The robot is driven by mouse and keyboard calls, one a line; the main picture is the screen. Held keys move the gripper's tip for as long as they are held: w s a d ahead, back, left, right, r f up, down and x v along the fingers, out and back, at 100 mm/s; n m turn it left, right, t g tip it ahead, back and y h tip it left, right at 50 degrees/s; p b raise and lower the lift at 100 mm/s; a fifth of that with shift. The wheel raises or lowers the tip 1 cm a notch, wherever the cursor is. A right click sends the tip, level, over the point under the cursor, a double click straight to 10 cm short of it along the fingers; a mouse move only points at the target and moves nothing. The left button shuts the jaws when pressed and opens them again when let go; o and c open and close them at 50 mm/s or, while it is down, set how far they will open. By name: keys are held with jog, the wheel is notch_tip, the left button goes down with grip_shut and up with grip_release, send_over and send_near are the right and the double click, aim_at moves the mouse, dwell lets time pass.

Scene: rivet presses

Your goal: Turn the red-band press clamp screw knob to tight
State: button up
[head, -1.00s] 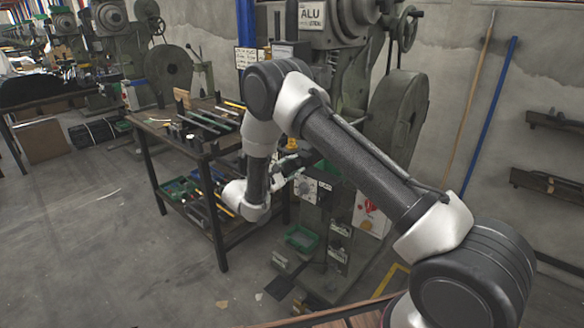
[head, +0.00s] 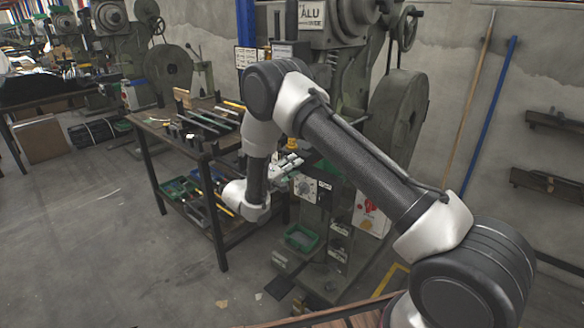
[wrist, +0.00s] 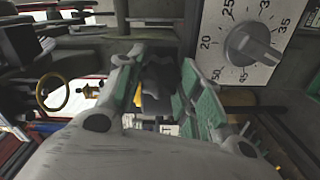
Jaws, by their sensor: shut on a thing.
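My gripper (head: 288,165) is at the front of the grey-green press (head: 340,45), beside its white dial plate. In the wrist view, the two fingers of my gripper (wrist: 157,90) stand on either side of a dark, lobed knob (wrist: 155,75) and are shut on it. The fingers and gripper body hide part of the knob. No pointer or tight mark for it can be made out. No red band is clearly visible on this press.
A grey dial knob (wrist: 252,45) on a numbered white plate is close right of the fingers. A workbench (head: 205,150) with tools stands left of the press. A green tray (head: 300,238) sits low on the press base. Open floor lies at front left.

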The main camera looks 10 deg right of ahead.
jog(key=m, duration=1.1)
jog(key=shift+f+m, duration=0.25)
jog(key=shift+m, duration=0.05)
jog(key=shift+a, duration=0.1)
dwell(0.3)
jog(key=o, duration=1)
jog(key=shift+r, duration=0.1)
jog(key=shift+o, duration=0.2)
jog(key=v, duration=1.2)
